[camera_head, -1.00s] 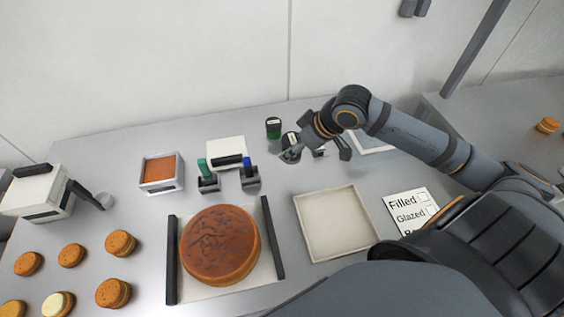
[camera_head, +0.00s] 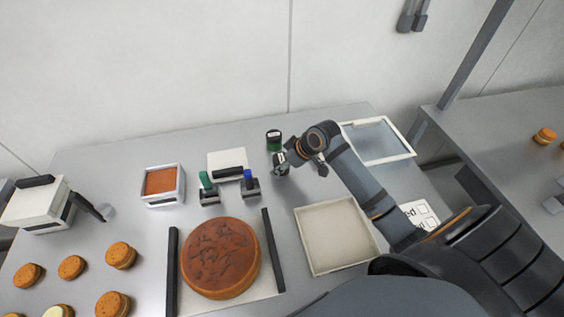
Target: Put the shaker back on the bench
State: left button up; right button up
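A small dark shaker (camera_head: 281,168) with a pale label on its top stands or hangs at the back middle of the bench. A green-bodied container with a dark, labelled top (camera_head: 273,142) stands just behind it. My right gripper (camera_head: 301,167) reaches in from the right, close beside the dark shaker. Its fingers look spread, with one near the shaker and one off to the right. The gripper partly hides the shaker, so I cannot tell whether they touch. My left gripper is not in view.
The bench holds a big brown cake (camera_head: 220,258) between dark rails, an empty beige tray (camera_head: 337,236), an orange-filled container (camera_head: 161,183) and green and blue-topped tools (camera_head: 249,184). Several small rounds (camera_head: 71,267) lie left. A glass-topped frame (camera_head: 378,140) is at back right.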

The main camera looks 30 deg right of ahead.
jog(key=o, duration=1.2)
jog(key=shift+f, duration=0.15)
jog(key=shift+r, duration=0.2)
jog(key=p+v, duration=0.2)
jog(key=v, duration=1)
